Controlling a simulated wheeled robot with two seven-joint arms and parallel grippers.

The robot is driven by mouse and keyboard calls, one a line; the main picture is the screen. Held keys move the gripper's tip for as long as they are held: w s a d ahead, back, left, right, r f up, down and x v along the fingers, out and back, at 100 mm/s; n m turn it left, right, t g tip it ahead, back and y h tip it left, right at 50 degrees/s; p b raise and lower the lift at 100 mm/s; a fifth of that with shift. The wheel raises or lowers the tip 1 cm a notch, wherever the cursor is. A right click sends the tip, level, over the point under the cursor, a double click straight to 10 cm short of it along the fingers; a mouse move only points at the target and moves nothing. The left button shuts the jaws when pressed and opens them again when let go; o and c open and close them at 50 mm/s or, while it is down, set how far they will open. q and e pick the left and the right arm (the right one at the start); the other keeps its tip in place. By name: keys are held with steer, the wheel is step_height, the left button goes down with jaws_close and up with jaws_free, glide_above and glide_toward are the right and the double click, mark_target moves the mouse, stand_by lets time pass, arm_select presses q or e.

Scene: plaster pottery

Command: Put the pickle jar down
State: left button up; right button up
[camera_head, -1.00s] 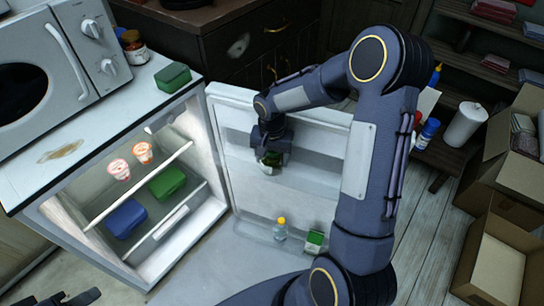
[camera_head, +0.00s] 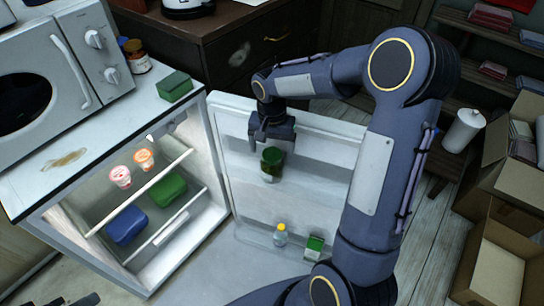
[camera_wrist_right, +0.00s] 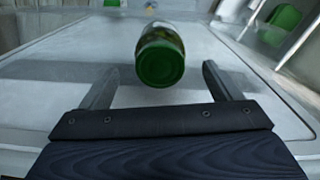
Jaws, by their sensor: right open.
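The pickle jar (camera_head: 272,164), with a dark green lid, stands on the upper shelf of the open fridge door (camera_head: 240,190). In the right wrist view the jar (camera_wrist_right: 161,62) shows lid-on beyond my fingers, with a gap between it and the palm. My right gripper (camera_head: 271,138) is open and empty, just above the jar's lid. Its two fingers are spread wide to either side of the jar in the wrist view. A small part of my left gripper (camera_head: 78,301) shows at the bottom left edge; its jaws cannot be made out.
A yellow-capped bottle (camera_head: 280,236) and a green-and-white carton (camera_head: 314,247) stand on the lower door shelf. The lit fridge holds two cups, a green box (camera_head: 169,188) and a blue box (camera_head: 126,226). A microwave (camera_head: 60,70) stands on the counter top.

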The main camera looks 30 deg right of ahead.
step_height(320, 180, up, 4)
steer(key=shift+f, duration=0.15)
steer(key=s+a+r+n+t+y, duration=0.25)
steer(key=s+r, duration=0.45)
steer(key=s, duration=0.5)
steer(key=s+a+n+t+y, duration=0.1)
steer(key=s+a+n+t, duration=0.2)
steer(key=s, duration=0.7)
steer(key=shift+a+f+n, duration=0.15)
steer(key=shift+a+n, duration=0.4)
steer(key=shift+a, duration=0.35)
steer(key=shift+s, duration=0.1)
step_height(320, 180, up, 11)
steer(key=p, duration=1.1)
